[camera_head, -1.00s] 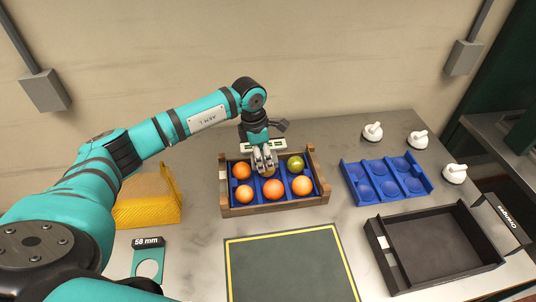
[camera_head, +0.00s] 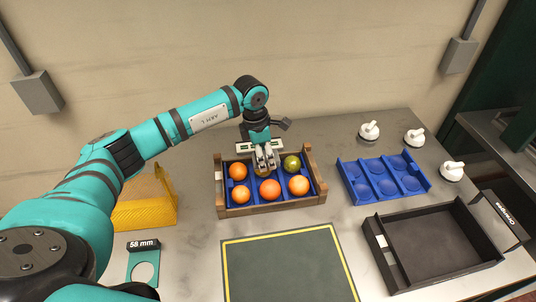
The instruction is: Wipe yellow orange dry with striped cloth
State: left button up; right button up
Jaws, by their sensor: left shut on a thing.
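The wooden crate (camera_head: 270,208) with blue dividers holds several fruits. My left gripper (camera_head: 264,168) reaches down into its back middle compartment and is shut on a yellowish-orange fruit (camera_head: 263,173), mostly hidden by the fingers. Beside it in the back row are an orange (camera_head: 238,171) at left and a green fruit (camera_head: 292,163) at right. The front row holds three oranges: left (camera_head: 241,194), middle (camera_head: 269,188) and right (camera_head: 299,185). I cannot tell for sure which fruit is the yellow orange. No striped cloth shows. My right gripper is out of view.
An empty blue tray (camera_head: 352,169) and several white-handled items (camera_head: 369,130) stand at right. A black open tray (camera_head: 379,240) is at front right. A yellow-bordered dark mat (camera_head: 285,265) lies clear in front. A yellow bin (camera_head: 147,214) and a 58 mm ring gauge (camera_head: 143,246) are at left.

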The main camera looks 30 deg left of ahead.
pick_arm(q)
jog(key=shift+s+a, duration=0.5)
jog(key=shift+a, duration=0.1)
jog(key=shift+w+d+b, duration=0.45)
jog(key=shift+w+d, duration=0.4)
jog(key=shift+d, duration=0.25)
jog(key=shift+s+a+f, duration=0.1)
jog(key=shift+s+a, duration=0.75)
jog(key=shift+a, duration=0.25)
jog(key=shift+w+d+b, duration=0.35)
jog(key=shift+w+d, duration=0.5)
jog(key=shift+d, duration=0.3)
jog(key=shift+s+a, duration=0.45)
jog(key=shift+a, duration=0.15)
jog(key=shift+s+a, duration=0.4)
jog(key=shift+a, duration=0.2)
jog(key=shift+w+d, duration=0.45)
jog(key=shift+d, duration=0.15)
jog(key=shift+r, duration=0.2)
